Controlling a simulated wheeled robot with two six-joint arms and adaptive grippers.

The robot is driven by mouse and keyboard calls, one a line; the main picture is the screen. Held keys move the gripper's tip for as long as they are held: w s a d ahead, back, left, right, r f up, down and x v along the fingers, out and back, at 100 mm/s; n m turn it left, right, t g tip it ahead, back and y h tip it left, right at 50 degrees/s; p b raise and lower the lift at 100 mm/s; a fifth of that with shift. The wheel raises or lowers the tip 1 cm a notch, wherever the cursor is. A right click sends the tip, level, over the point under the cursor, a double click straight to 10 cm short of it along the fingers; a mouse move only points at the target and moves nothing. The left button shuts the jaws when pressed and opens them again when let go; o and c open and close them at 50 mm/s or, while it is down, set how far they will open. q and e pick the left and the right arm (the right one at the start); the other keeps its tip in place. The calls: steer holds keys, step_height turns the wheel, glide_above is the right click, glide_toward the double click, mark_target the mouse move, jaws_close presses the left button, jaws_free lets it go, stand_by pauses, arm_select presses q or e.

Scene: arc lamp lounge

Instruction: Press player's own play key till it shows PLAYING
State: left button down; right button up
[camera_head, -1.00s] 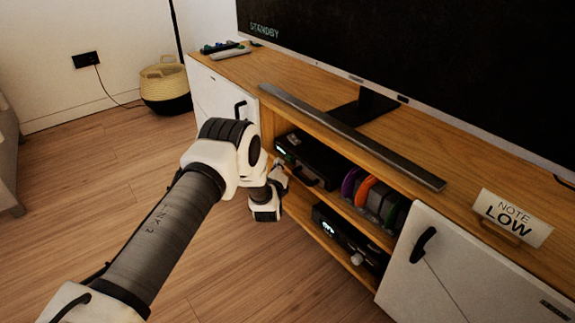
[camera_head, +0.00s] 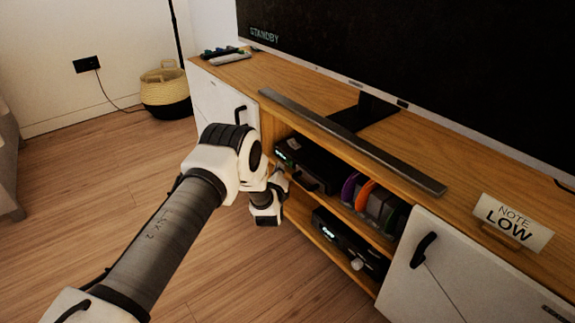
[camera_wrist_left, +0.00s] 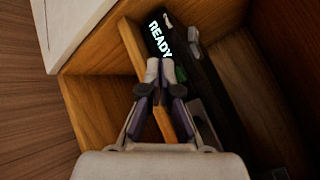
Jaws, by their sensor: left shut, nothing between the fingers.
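The player (camera_head: 318,162) is a black box on the upper shelf of the open cabinet bay. In the left wrist view its front (camera_wrist_left: 215,85) runs diagonally, and its display (camera_wrist_left: 160,39) reads READY. A green key (camera_wrist_left: 181,73) shows on that front just beside my fingertips, partly hidden by them. My left gripper (camera_wrist_left: 158,72) is shut and empty, its tips close to the front below the display; I cannot tell whether they touch. In the head view the left gripper (camera_head: 283,178) is at the bay opening, largely hidden by its wrist. My right gripper is not in view.
A second black device (camera_head: 345,243) with a knob sits on the lower shelf. Colored upright cases (camera_head: 372,203) stand right of the player. White doors (camera_head: 223,98) flank the bay. The TV (camera_head: 430,70) shows STANDBY.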

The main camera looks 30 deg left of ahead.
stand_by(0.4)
arm_select(q)
steer(key=shift+w+d, duration=0.15)
steer(key=shift+w, duration=0.25)
steer(key=shift+w+d+b, duration=0.3)
steer(key=shift+w+b, duration=0.2)
steer(key=shift+w, duration=0.25)
stand_by(0.9)
steer(key=shift+s+a+p, duration=0.25)
steer(key=shift+s+p, duration=0.3)
steer(key=shift+s, duration=0.05)
steer(key=shift+s+a+p, duration=0.2)
steer(key=shift+s+p, duration=0.35)
